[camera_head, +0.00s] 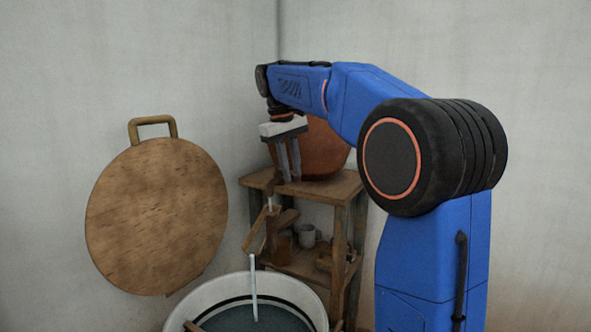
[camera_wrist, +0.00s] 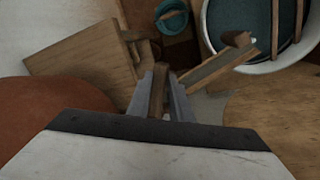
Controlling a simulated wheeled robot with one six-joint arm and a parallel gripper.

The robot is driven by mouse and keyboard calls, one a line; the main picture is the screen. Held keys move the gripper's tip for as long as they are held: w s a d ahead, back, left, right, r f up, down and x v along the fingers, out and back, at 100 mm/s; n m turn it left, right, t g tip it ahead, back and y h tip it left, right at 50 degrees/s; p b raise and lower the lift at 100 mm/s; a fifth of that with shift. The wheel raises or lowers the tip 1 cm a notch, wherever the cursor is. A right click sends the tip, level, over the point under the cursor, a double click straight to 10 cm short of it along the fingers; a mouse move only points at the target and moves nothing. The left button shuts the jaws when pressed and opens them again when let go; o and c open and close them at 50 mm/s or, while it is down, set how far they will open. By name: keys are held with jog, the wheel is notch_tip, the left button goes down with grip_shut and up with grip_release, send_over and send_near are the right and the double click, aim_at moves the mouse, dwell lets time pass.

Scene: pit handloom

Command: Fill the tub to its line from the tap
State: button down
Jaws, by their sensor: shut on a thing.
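The white tub (camera_head: 190,300) stands at the bottom of the head view, with a dark line (camera_head: 225,301) around its inside. Dark water (camera_head: 238,320) lies in it, its visible edge seemingly below that line. A wooden spout (camera_head: 256,231) reaches over the tub, and a thin pale stream (camera_head: 254,285) drops from its end into the water. In the wrist view the spout (camera_wrist: 212,67) points toward the tub rim (camera_wrist: 207,35). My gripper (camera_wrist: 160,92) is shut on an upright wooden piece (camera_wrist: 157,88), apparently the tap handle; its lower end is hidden.
A wooden shelf (camera_head: 335,188) stands in the corner with a clay pot (camera_head: 322,150) on top and a cup (camera_head: 307,236) below. A round wooden board (camera_head: 155,215) with a handle leans at the left wall. Wooden slats (camera_wrist: 276,20) cross the tub.

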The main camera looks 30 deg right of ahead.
jog(key=shift+a+m, duration=0.2)
jog(key=shift+m, duration=0.1)
jog(key=c, duration=1.6)
grip_release()
jog(key=r, duration=0.4)
jog(key=a+r, duration=0.1)
jog(key=r, duration=0.3)
jog(key=a+r, duration=0.1)
jog(key=r, duration=0.2)
jog(key=shift+s+a+r, duration=0.1)
jog(key=shift+a+r, duration=0.05)
jog(key=shift+r, duration=0.25)
